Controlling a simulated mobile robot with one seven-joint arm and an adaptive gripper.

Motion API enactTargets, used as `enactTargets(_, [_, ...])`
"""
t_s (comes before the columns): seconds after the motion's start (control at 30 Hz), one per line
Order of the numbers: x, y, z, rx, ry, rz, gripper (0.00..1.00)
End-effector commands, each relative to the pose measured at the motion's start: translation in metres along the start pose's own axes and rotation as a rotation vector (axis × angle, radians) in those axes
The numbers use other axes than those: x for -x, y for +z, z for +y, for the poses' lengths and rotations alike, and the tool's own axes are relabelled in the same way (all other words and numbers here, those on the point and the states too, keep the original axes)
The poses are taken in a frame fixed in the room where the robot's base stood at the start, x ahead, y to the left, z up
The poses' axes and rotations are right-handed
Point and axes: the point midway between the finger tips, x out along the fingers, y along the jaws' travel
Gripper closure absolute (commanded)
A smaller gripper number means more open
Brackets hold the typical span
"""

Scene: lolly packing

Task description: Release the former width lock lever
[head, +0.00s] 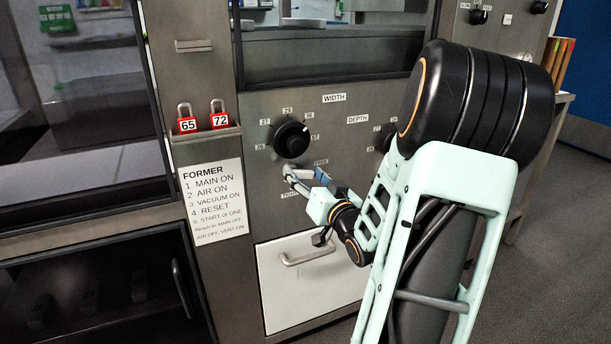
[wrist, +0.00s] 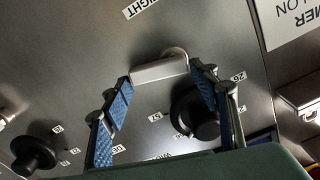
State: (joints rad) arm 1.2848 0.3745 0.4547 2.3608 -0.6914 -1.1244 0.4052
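The width lock lever (wrist: 158,71) is a short pale grey bar on the steel panel, seen in the wrist view. In the head view my gripper (head: 305,180) is at the panel below the black width knob (head: 291,140) and mostly hides the lever.
The depth knob (head: 388,138) is right of the width knob, partly behind my arm. A white drawer front (head: 312,285) with a handle is below.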

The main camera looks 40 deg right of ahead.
Motion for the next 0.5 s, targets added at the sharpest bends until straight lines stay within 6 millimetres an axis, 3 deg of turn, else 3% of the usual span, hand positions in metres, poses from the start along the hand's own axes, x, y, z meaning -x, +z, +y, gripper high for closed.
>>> enactTargets(0.23, [-0.0001, 0.0, 0.0, 0.0, 0.0, 0.0, 0.74])
enactTargets(0.5, [-0.0006, -0.0006, -0.0022, 0.137, -0.002, 0.001, 0.74])
